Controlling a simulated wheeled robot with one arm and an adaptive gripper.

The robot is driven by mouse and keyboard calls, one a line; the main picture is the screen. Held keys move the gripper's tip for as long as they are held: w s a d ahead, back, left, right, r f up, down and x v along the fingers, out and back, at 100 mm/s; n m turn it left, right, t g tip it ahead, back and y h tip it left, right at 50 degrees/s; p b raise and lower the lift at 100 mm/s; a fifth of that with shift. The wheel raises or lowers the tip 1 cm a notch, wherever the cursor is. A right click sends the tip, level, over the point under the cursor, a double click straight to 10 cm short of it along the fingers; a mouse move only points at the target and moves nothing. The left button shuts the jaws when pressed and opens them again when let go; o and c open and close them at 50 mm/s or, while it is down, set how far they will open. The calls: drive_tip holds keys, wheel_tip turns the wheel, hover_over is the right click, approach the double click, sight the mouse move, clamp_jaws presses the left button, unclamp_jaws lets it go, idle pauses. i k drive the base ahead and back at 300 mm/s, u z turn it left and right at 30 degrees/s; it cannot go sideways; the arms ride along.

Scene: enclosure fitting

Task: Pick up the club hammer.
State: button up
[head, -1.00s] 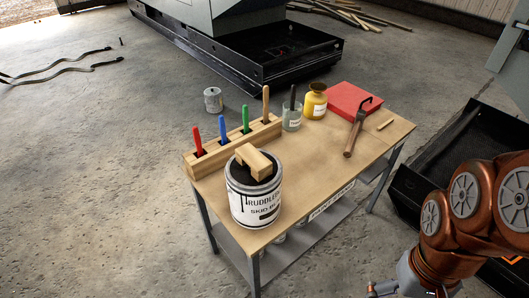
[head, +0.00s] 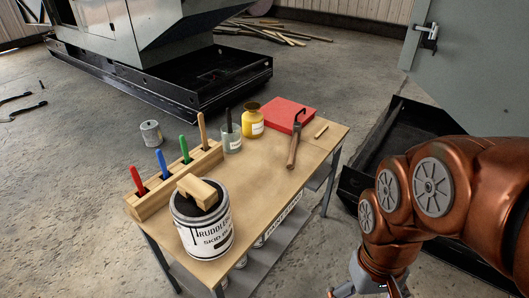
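A tool with a brown wooden handle (head: 292,152) and a dark bent metal head lies at the right part of the wooden table, its head end against the red box. It is the only hammer-like thing I see, but its head is too small to tell for sure that it is a club hammer. My gripper (head: 352,292) hangs at the bottom edge, low and to the right of the table, well apart from the tool. It is partly cut off by the frame, so its opening is unclear.
The table (head: 255,185) also bears a paint can (head: 205,236) with a wooden block on top, a rack (head: 150,204) of coloured-handled tools, a glass jar (head: 231,142), a yellow jar (head: 253,124), a red box (head: 283,112) and a small wooden stick (head: 321,131). A grey cabinet stands right.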

sight(296, 133)
drive_tip(key=z, duration=1.2)
drive_tip(key=i, duration=1.95)
drive_tip(key=u, duration=3.55)
